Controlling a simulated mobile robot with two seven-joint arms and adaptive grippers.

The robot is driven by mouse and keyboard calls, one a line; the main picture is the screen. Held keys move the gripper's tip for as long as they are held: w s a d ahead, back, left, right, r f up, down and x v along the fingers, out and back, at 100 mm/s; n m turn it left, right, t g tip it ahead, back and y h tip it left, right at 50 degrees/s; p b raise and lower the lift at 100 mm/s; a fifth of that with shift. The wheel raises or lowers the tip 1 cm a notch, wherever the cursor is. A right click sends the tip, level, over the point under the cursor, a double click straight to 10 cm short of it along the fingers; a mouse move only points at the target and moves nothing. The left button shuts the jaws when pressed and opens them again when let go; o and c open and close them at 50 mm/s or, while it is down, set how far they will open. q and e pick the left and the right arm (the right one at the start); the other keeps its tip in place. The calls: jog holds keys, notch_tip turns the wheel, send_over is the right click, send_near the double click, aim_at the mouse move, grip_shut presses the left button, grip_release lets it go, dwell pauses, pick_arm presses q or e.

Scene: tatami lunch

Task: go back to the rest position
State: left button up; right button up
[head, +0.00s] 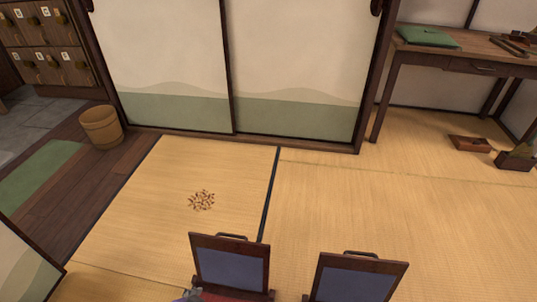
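Neither of my grippers can be made out in the head view. A small greyish shape (190,295) shows at the bottom edge beside the left low chair (231,265). It is too cut off to tell what it is. The tatami floor (330,210) fills the middle and right of the view.
A scatter of small brown bits (201,200) lies on the tatami. A second low chair (355,278) stands at the bottom. A wooden bucket (101,127) stands left of the sliding doors (160,60). A desk (460,46) bears a green folder (427,36). Mid-right tatami is clear.

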notch_tip(320, 180, up, 16)
jog(key=w+r+p, duration=0.1)
jog(key=p, duration=1.6)
pick_arm(q)
jog(key=s+r+n+t+p, duration=0.1)
jog(key=s+r+p, duration=0.3)
jog(key=s+r, duration=0.4)
jog(key=s+a+r+n+t+y+p, duration=0.1)
jog(key=s+r+p, duration=0.3)
jog(key=r, duration=1.2)
jog(key=s+r+n+t+y+p, duration=0.1)
jog(key=s+r+p, duration=0.3)
jog(key=s+r, duration=0.8)
jog(key=shift+a+n+p, duration=0.4)
jog(key=shift+n, duration=0.5)
pick_arm(e)
jog(key=w+r+t, duration=0.3)
jog(key=w+r, duration=0.7)
jog(key=r, duration=0.5)
jog(key=shift+a, duration=0.4)
jog(key=shift+s+r, duration=0.1)
